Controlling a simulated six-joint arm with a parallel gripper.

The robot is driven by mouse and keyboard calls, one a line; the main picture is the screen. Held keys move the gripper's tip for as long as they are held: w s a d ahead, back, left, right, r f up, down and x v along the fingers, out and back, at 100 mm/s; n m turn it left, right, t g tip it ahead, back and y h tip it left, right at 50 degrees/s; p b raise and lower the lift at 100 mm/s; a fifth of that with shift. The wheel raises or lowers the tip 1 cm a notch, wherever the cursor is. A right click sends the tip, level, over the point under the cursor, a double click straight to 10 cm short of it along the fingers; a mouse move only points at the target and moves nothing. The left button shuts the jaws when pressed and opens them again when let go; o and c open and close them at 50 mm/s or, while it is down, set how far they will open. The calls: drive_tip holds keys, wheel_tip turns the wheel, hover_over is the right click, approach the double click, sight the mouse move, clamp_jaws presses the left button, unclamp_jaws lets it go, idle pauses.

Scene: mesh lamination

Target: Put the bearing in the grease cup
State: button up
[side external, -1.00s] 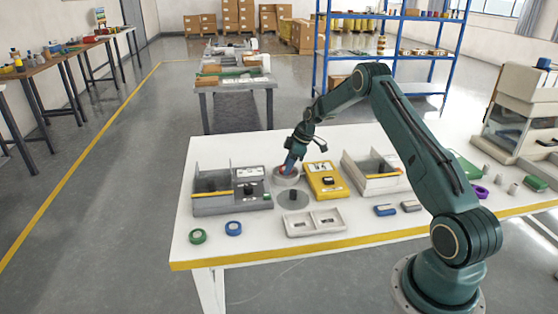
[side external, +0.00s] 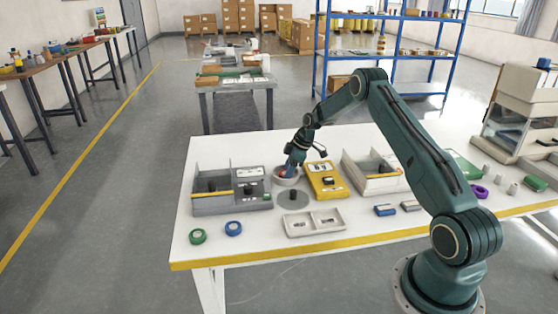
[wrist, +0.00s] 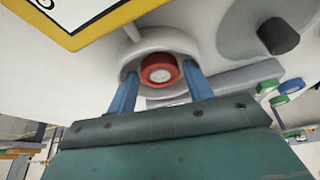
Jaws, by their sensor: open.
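The bearing (wrist: 159,71) is a red ring with a pale centre. In the wrist view it sits inside the round white grease cup (wrist: 140,44), between my two blue fingers. My gripper (wrist: 158,86) is open, with a finger on each side of the bearing and a gap beside it. In the side view my gripper (side external: 289,172) is over the cup (side external: 287,181), pointing down at it. The bearing is too small and covered to make out there.
A grey disc with a dark peg (side external: 293,197) stands just in front of the cup. A yellow device (side external: 326,182) is to its right, a grey bin (side external: 212,200) to its left. Tape rolls (side external: 233,228) lie front left.

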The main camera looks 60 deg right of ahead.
drive_tip(key=shift+r, duration=0.1)
drive_tip(key=v, duration=1.2)
drive_tip(key=shift+s, duration=0.1)
idle(0.3)
drive_tip(key=s+a+r+m+h, duration=0.1)
drive_tip(key=s+a+r, duration=0.3)
drive_tip(key=a+r, duration=0.6)
drive_tip(key=s+a+r+m+h, duration=0.15)
drive_tip(key=s+a+r, duration=0.25)
drive_tip(key=a+r, duration=0.65)
drive_tip(key=s+a+m+t, duration=0.1)
drive_tip(key=s+a, duration=0.5)
drive_tip(key=s, duration=0.6)
drive_tip(key=s+a+m+t, duration=0.1)
drive_tip(key=s+a+m, duration=0.2)
drive_tip(key=s, duration=0.8)
drive_tip(key=a, duration=0.2)
drive_tip(key=shift+s+a+f, duration=0.25)
drive_tip(key=shift+s+a, duration=0.1)
drive_tip(key=shift+a, duration=0.05)
